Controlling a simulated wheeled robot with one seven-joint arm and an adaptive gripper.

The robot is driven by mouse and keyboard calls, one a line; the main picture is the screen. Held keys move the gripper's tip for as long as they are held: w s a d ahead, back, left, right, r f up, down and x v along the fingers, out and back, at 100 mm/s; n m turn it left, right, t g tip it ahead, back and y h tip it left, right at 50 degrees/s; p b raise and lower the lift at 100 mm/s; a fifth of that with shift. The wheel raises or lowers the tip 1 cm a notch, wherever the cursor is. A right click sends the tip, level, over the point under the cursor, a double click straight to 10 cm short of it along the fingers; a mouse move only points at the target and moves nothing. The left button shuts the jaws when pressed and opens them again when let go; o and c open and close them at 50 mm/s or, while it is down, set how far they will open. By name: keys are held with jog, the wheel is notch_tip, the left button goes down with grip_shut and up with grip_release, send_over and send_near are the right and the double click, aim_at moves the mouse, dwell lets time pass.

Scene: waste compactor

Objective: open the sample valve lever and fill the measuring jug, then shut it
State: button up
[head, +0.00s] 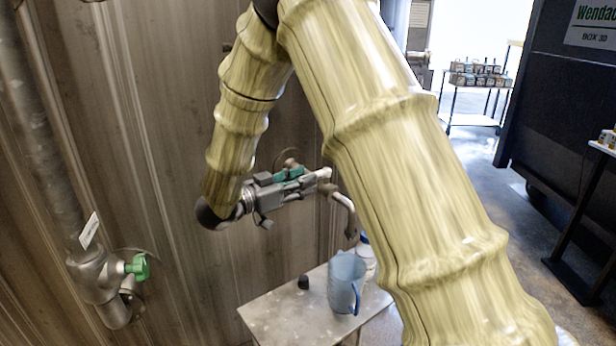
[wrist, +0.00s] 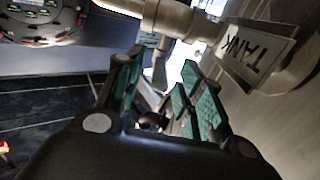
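The sample tap (head: 345,212) comes out from the tank wall and its spout bends down above the side of the measuring jug. My gripper (head: 302,181) is level beside the tap body, its green-padded fingers pointing at it. In the wrist view the fingers (wrist: 158,75) stand apart, with grey metal of the tap pipework (wrist: 160,62) beyond the gap. I cannot make out the valve lever, or whether a finger touches it. The translucent blue measuring jug (head: 345,281) stands upright on a small table (head: 285,318) below the spout. Its fill level cannot be told.
A dark cap (head: 303,282) and a partly hidden white bottle (head: 367,258) stand near the jug. A pipe with a green-handled valve (head: 138,266) is at the left. A TANK tag (wrist: 255,55) hangs close to my gripper. Open floor lies to the right.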

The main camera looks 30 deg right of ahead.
jog(key=shift+d, duration=1.2)
grip_shut()
